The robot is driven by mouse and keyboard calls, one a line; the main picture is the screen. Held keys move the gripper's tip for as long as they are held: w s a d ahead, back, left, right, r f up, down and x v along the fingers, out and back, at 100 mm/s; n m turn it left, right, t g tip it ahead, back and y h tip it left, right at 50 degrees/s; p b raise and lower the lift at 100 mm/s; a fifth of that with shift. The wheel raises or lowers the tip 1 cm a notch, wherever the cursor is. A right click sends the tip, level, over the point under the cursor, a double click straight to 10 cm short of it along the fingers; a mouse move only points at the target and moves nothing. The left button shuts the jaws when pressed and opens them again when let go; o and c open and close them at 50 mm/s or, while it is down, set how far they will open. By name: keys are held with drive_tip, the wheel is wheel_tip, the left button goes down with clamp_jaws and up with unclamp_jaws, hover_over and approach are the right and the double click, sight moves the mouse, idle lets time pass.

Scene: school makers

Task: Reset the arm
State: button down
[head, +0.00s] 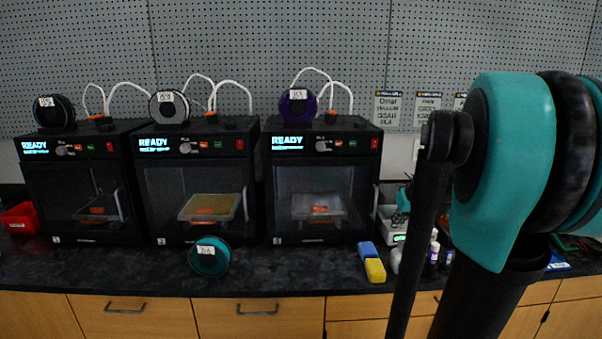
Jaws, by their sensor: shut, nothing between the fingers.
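My arm fills the right side of the head view, with a large teal and black joint (508,165) and dark links running down out of the frame. A thin black link (418,235) stands in front of the counter, slightly tilted. The arm hides part of the counter and wall behind it. My gripper is not in the picture, so its fingers cannot be seen.
Three black 3D printers (323,180) stand on the dark counter (310,277) above wooden drawers. A teal spool (209,257) stands near the front edge. Blue and yellow blocks (375,270) and small bottles (432,254) are near my arm. A red bin (19,219) is at left.

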drive_tip(key=s+a+f+g, duration=0.1)
drive_tip(key=s+a+f, duration=0.4)
drive_tip(key=s+f, duration=0.3)
drive_tip(key=s+a+f+g, duration=0.1)
drive_tip(key=s+a+f, duration=0.5)
drive_tip(key=s, duration=0.8)
wheel_tip(320, 180, down, 2)
drive_tip(key=shift+s+f+g+h, duration=0.15)
drive_tip(key=shift+f+g+h, duration=0.1)
drive_tip(key=shift+g+h, duration=0.15)
